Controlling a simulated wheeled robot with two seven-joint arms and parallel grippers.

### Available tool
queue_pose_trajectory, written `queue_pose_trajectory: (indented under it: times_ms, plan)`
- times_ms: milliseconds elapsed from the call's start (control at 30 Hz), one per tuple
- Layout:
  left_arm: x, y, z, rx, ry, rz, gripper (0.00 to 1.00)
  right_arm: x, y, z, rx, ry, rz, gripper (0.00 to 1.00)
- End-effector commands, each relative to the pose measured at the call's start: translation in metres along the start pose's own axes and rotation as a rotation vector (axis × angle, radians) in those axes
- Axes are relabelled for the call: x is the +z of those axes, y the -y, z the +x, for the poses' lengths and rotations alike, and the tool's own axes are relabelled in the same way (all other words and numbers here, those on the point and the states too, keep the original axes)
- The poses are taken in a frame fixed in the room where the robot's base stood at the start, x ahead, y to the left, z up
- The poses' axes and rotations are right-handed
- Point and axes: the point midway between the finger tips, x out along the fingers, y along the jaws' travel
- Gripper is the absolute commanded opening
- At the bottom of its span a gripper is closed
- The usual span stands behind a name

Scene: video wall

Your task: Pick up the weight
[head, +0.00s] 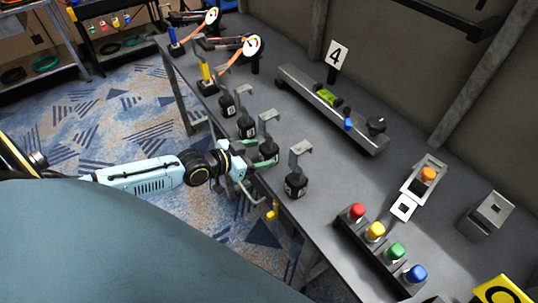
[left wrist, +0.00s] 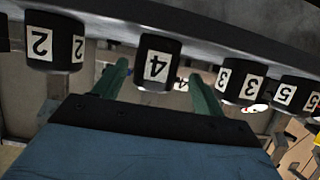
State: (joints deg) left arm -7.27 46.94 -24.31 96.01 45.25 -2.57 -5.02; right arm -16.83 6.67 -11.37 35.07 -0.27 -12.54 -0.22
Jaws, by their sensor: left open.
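Several black cylindrical weights with grey hooked stems stand in a row on the grey table: one at the near end (head: 296,186), others farther along (head: 247,128) (head: 227,104). My left gripper (head: 259,156) is open at the table's front edge, by the weight second from the near end (head: 270,150). In the left wrist view the weights appear upside down. The weight marked 4 (left wrist: 157,64) lies between the two green fingers of my left gripper (left wrist: 159,72), with gaps on both sides. Weights marked 2 (left wrist: 53,42), 3 (left wrist: 242,82) and 5 (left wrist: 296,92) flank it. My right gripper is not in view.
A button strip (head: 352,228) and an orange button panel (head: 426,176) sit at the near right. Gauges (head: 252,46) stand at the far end.

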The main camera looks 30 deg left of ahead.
Motion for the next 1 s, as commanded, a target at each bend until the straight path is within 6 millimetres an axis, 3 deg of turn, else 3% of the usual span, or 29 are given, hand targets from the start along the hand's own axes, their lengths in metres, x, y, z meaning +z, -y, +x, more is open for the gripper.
queue_pose_trajectory:
  times_ms: [167, 400, 733, 1000]
  plan:
    - [-0.001, -0.002, 0.014, 0.000, -0.002, -0.002, 0.71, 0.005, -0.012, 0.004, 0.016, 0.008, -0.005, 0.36]
    - [-0.003, -0.005, 0.048, -0.001, -0.002, 0.000, 0.71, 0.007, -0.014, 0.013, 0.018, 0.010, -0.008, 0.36]
    - [-0.004, -0.006, 0.055, 0.000, 0.000, 0.000, 0.71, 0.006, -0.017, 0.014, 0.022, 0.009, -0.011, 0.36]
    - [-0.003, -0.006, 0.055, 0.000, 0.001, 0.000, 0.37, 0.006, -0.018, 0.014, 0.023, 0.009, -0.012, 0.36]
